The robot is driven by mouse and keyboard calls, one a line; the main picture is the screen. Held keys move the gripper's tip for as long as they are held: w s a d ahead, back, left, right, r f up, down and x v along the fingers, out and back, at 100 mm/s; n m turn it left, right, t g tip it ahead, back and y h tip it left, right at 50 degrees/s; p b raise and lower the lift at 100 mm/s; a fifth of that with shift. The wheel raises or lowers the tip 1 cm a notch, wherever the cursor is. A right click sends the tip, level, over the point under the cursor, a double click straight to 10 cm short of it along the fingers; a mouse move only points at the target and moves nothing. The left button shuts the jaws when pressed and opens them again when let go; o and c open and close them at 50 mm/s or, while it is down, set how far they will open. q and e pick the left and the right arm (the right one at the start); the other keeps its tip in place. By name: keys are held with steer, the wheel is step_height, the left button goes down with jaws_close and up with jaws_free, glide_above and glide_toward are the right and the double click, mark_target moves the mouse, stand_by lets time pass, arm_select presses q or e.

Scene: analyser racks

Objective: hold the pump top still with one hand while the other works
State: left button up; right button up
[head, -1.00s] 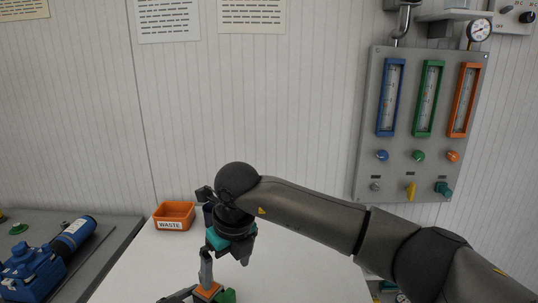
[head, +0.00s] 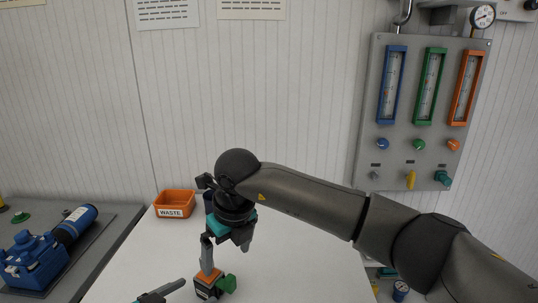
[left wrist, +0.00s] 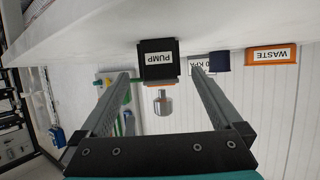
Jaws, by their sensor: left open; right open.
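The pump is a small black box (head: 204,292) with an orange top plate (head: 206,273) and a green handle (head: 227,284) at its right. The left wrist view shows its PUMP label (left wrist: 158,58), upside down, and a silver cylindrical top (left wrist: 163,103) standing off the orange plate. My left gripper (left wrist: 162,72) is open, its fingers on either side of the pump in that view; in the head view one finger (head: 172,287) shows left of the pump. My right gripper (head: 226,258) is open above the pump. A finger overlaps the pump top; I cannot tell whether they touch.
An orange WASTE bin (head: 175,212) and a dark blue container (head: 208,197) stand at the back. A blue motor unit (head: 36,258) lies on the left bench. A gauge panel (head: 408,165) hangs on the wall. The white table (head: 300,270) is clear right of the pump.

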arm_select(q)
steer(key=shift+s+a+r, duration=0.2)
steer(key=shift+s+a, duration=0.05)
steer(key=shift+s, duration=0.2)
stand_by(0.3)
